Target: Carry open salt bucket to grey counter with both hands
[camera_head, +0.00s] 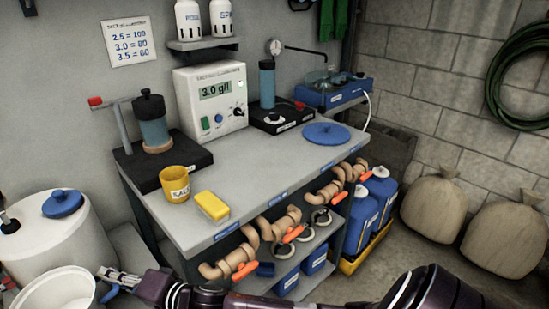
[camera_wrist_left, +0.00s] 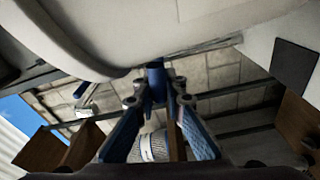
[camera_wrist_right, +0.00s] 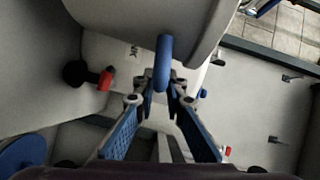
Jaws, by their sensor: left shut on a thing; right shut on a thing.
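The open white salt bucket (camera_head: 55,290) is at the lower left of the head view, partly cut off by the frame edge. My right gripper (camera_head: 118,279) is at its right side, shut on a blue handle (camera_wrist_right: 164,60) of the bucket. In the left wrist view my left gripper (camera_wrist_left: 157,98) is shut on another blue handle (camera_wrist_left: 155,78) below the white bucket wall (camera_wrist_left: 90,30). The left gripper does not show in the head view. The grey counter (camera_head: 262,165) is right of and beyond the bucket.
On the counter stand a yellow salt cup (camera_head: 174,184), yellow sponge (camera_head: 211,206), blue lid (camera_head: 326,133), meter box (camera_head: 211,98) and black-based pump (camera_head: 152,125). Its middle is bare. A white tank (camera_head: 35,235) stands behind the bucket. Orange-handled valves (camera_head: 243,269) line the counter's front.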

